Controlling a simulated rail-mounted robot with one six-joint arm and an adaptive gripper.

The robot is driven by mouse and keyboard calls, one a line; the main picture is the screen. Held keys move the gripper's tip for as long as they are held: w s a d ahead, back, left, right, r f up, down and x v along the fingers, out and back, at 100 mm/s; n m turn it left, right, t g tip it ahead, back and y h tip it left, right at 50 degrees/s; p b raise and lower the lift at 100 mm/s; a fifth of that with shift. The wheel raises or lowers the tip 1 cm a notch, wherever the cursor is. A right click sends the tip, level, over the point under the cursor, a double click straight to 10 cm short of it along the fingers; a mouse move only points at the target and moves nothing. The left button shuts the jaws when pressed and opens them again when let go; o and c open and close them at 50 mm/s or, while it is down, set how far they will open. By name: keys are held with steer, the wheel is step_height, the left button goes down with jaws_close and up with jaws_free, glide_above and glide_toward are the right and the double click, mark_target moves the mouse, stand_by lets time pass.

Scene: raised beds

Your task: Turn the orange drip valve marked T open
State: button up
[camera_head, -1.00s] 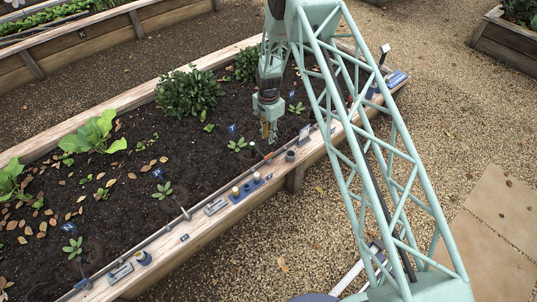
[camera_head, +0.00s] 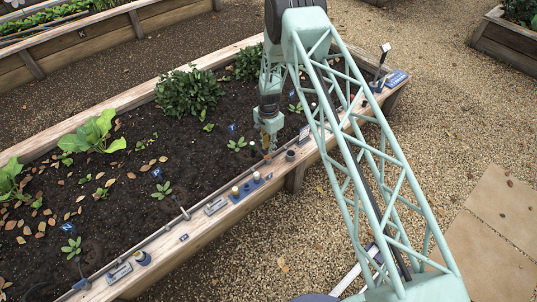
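The orange drip valve (camera_head: 267,159) is a small orange piece on the drip line along the near edge of the raised bed. Its marking is too small to read. A blue tag that appears to read T (camera_head: 232,127) stands in the soil behind it to the left. My gripper (camera_head: 266,150) points down just above the valve and partly hides it. I cannot tell whether they touch, or whether the fingers are open or shut.
The bed's wooden rim (camera_head: 165,254) carries grey clips and a blue holder (camera_head: 246,190) with pegs left of the valve. A dark round cup (camera_head: 291,155) is close on the right. A small post (camera_head: 380,64) stands at the far right corner. Seedlings grow in the soil.

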mark_target(269, 156)
steer(key=shift+f+b, duration=0.3)
steer(key=shift+f, duration=2.45)
steer(key=shift+c, duration=0.5)
jaws_close()
